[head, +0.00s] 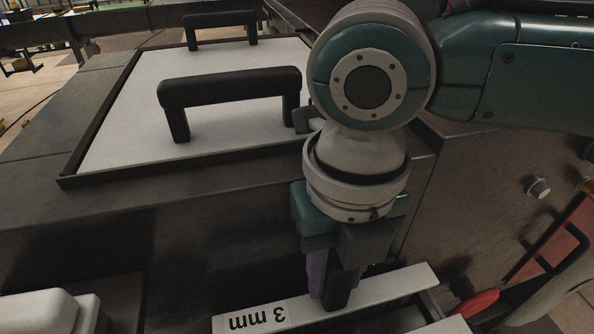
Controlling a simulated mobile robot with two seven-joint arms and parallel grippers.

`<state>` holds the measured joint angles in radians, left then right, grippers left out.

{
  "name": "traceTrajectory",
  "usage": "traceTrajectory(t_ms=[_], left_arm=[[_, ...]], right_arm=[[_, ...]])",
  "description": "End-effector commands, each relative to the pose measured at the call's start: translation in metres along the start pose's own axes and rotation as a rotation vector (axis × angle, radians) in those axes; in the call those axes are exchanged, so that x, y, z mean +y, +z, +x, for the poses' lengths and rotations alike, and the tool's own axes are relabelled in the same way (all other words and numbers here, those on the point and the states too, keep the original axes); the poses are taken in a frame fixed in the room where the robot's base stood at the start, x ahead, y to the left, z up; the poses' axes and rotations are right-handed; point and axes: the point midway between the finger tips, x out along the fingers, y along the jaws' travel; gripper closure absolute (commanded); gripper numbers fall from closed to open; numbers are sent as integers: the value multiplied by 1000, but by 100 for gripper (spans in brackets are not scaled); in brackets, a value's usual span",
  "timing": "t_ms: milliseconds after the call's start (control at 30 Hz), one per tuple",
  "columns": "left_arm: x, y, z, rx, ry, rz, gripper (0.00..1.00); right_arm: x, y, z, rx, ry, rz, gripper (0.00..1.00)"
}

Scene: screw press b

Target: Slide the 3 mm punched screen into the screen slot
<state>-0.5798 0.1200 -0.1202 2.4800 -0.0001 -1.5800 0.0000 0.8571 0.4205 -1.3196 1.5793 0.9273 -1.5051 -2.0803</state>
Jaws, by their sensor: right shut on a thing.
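The 3 mm punched screen shows its pale front bar (395,287) at the bottom of the view, with a "3 mm" label that reads upside down. Its punched surface cannot be made out. My right gripper (337,298) points down and is shut on this bar near its middle, fingers covering part of it. The bar lies close in front of the dark machine body. The screen slot cannot be clearly made out; my gripper and the lower picture edge hide that area. My left gripper is not in view.
A white panel (120,125) with two black handles (230,87) lies in a dark frame on the machine top, behind my right wrist. A rounded white object (38,310) is at the lower left. A knob (538,187) and red parts (478,301) are at the right.

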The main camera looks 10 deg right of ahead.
Motion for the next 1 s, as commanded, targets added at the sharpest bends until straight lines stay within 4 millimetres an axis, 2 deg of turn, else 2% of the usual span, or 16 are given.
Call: traceTrajectory(t_ms=[800, 833, 1000], left_arm=[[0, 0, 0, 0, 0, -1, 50], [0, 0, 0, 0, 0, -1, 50], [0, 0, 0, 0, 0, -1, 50]], right_arm=[[0, 0, 0, 0, -1, 1, 100], [0, 0, 0, 0, -1, 1, 67], [0, 0, 0, 0, -1, 0, 87]])
